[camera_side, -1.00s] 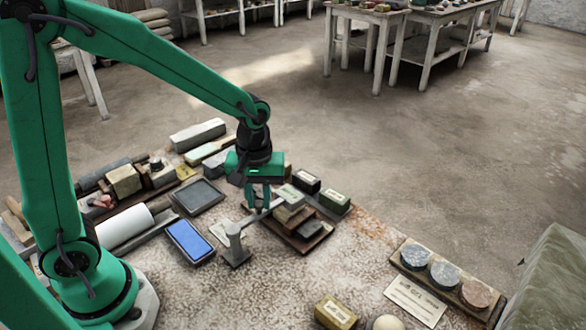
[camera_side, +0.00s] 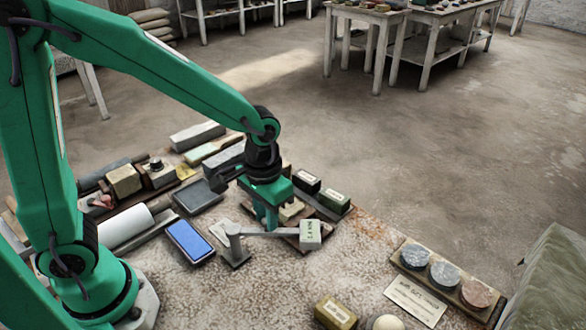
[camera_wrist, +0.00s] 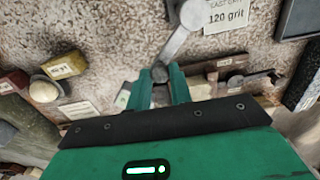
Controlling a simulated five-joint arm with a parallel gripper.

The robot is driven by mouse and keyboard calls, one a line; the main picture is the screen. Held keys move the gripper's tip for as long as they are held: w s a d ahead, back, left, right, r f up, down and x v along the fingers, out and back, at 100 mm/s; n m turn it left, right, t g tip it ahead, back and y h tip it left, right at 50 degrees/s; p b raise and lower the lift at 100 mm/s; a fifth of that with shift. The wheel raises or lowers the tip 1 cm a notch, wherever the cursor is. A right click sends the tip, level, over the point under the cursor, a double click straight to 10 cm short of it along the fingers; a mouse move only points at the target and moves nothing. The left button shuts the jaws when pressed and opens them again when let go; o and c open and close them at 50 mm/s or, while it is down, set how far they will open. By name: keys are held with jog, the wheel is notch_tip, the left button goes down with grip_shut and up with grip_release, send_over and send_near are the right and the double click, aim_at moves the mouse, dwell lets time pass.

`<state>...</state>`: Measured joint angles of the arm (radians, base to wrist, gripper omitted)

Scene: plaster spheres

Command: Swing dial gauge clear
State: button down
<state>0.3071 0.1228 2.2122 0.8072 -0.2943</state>
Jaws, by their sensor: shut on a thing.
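The dial gauge's stand (camera_side: 235,247) is a grey post on a dark base, with a grey swing arm (camera_side: 285,234) reaching right. At the arm's end is a pale box-like block with dark lettering (camera_side: 311,235); I cannot make out a dial face. My gripper (camera_side: 268,226) is shut on the swing arm, between post and block. In the wrist view my gripper (camera_wrist: 161,84) closes around a dark round part (camera_wrist: 160,72) at the end of the grey arm (camera_wrist: 184,35). Part of the wooden board under the arm is hidden behind my gripper.
A blue-topped tablet (camera_side: 189,241) lies left of the stand. Small labelled boxes (camera_side: 333,200) stand right of my gripper. A board with stone discs (camera_side: 445,274), a yellow box (camera_side: 336,311) and a pale sphere (camera_side: 388,323) are at the front right. Speckled bench between is clear.

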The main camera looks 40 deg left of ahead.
jog(key=shift+s+d+m, duration=0.35)
jog(key=shift+s+m, duration=0.5)
jog(key=shift+m, duration=0.6)
jog(key=shift+s+d+m, duration=0.3)
jog(key=shift+s+m, duration=0.5)
jog(key=shift+m, duration=0.7)
jog(key=shift+s+d+m, duration=0.35)
jog(key=shift+s+m, duration=0.5)
jog(key=shift+m, duration=0.6)
jog(key=shift+s, duration=0.1)
jog(key=c, duration=1.3)
grip_release()
jog(key=shift+o, duration=0.2)
jog(key=shift+r, duration=0.1)
notch_tip(320, 180, up, 8)
jog(key=shift+a, duration=0.1)
jog(key=s+a+r+n+t, duration=0.2)
jog(key=a+r+n, duration=0.1)
jog(key=a, duration=0.3)
jog(key=s+a+r+n+t, duration=0.2)
jog(key=a+n+t, duration=0.1)
jog(key=a+n, duration=0.3)
jog(key=shift+s+r+t, duration=0.2)
jog(key=shift+r+t, duration=0.1)
jog(key=shift+r, duration=0.1)
